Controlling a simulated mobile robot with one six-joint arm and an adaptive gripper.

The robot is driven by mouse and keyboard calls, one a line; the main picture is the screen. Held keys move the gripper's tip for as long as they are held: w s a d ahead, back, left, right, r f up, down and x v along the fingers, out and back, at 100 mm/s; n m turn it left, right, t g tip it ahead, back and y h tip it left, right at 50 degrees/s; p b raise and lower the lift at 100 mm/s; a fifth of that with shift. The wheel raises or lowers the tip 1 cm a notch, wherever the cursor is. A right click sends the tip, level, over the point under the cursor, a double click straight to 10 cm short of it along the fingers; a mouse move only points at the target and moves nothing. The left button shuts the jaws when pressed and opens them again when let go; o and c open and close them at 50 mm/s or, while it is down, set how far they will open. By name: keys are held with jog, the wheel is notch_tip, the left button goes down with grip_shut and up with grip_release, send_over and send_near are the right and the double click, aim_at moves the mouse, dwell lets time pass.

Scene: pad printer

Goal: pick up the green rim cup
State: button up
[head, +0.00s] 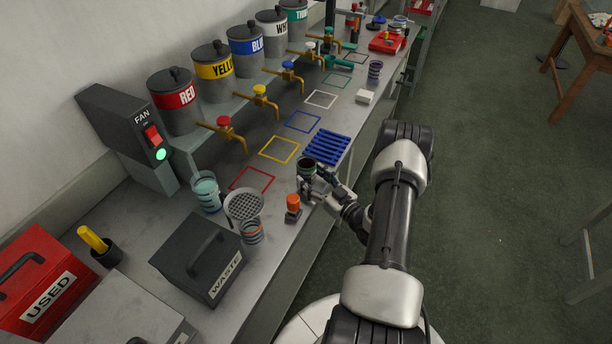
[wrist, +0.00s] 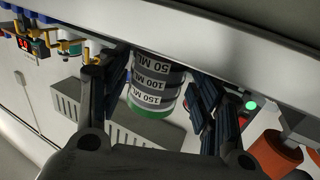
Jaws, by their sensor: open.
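A cup with grey bands (wrist: 152,82) stands between my gripper's fingers in the wrist view. Its bands read 50, 100 and 150 ML upside down, and its rim, low in the picture, is green. In the head view this cup (head: 305,166) is a small dark-mouthed cup on the bench, just at the fingertips. My gripper (wrist: 160,88) is open, with one finger on each side of the cup. Gaps seem to show beside the cup; contact is not clear. In the head view my gripper (head: 312,183) is low over the bench's front edge.
A blue slatted rack (head: 327,147) lies behind the cup. An orange-topped item (head: 293,206) stands close to its left. Further left are a sieve (head: 243,205), a banded cup (head: 251,234) and the WASTE box (head: 200,255). Paint taps (head: 232,135) overhang the bench behind.

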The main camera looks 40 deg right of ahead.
jog(key=w+b, duration=0.1)
jog(key=w, duration=0.6)
jog(key=shift+w+b, duration=0.3)
jog(key=c, duration=1.1)
jog(key=shift+c, duration=0.2)
